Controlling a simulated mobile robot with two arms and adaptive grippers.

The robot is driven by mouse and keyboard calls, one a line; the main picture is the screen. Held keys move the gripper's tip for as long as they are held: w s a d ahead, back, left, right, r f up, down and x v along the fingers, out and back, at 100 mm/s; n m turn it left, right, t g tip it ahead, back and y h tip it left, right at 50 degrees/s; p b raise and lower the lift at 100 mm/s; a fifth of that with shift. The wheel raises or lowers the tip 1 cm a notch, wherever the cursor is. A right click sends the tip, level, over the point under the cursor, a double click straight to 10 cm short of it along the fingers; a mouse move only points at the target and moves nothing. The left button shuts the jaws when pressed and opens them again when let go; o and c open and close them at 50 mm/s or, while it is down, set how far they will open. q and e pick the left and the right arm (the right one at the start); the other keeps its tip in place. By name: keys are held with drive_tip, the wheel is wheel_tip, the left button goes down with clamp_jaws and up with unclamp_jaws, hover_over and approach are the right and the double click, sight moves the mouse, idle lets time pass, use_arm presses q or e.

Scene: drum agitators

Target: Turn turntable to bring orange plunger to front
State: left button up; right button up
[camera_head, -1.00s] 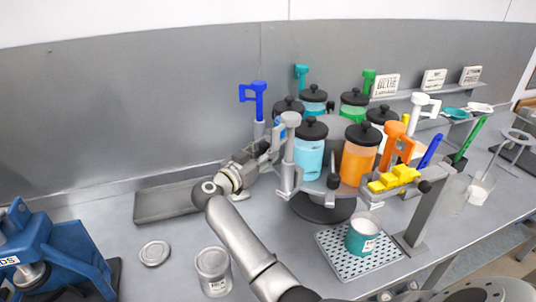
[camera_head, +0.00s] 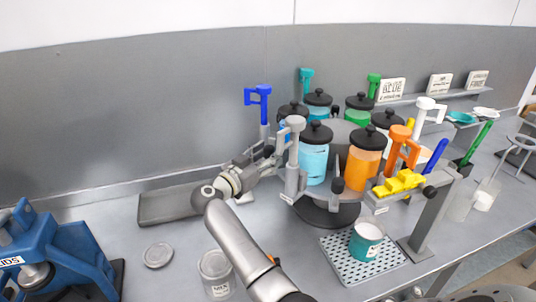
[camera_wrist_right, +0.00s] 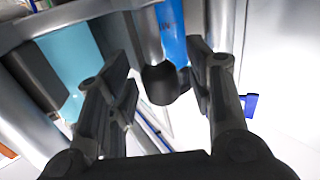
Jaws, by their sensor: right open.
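The turntable (camera_head: 327,213) carries a ring of jars with black lids, each with a coloured plunger beside it. The orange plunger (camera_head: 400,150) stands at the right front, beside the orange jar (camera_head: 364,157). A light blue jar (camera_head: 315,158) faces the front left, with a grey plunger (camera_head: 294,150) beside it. My right gripper (camera_head: 268,155) is at the turntable's left side, near the grey plunger. In the right wrist view its fingers (camera_wrist_right: 160,92) are open, with a dark round knob (camera_wrist_right: 160,84) between and beyond them. I cannot tell whether they touch it. My left gripper is out of view.
A yellow-topped dispensing stand (camera_head: 400,183) is at the right front. A teal cup (camera_head: 366,240) sits on the perforated tray (camera_head: 340,268). A grey tray (camera_head: 165,205) lies behind my arm.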

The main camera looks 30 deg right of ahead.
drive_tip(key=v, duration=0.6)
drive_tip(key=shift+a, duration=0.35)
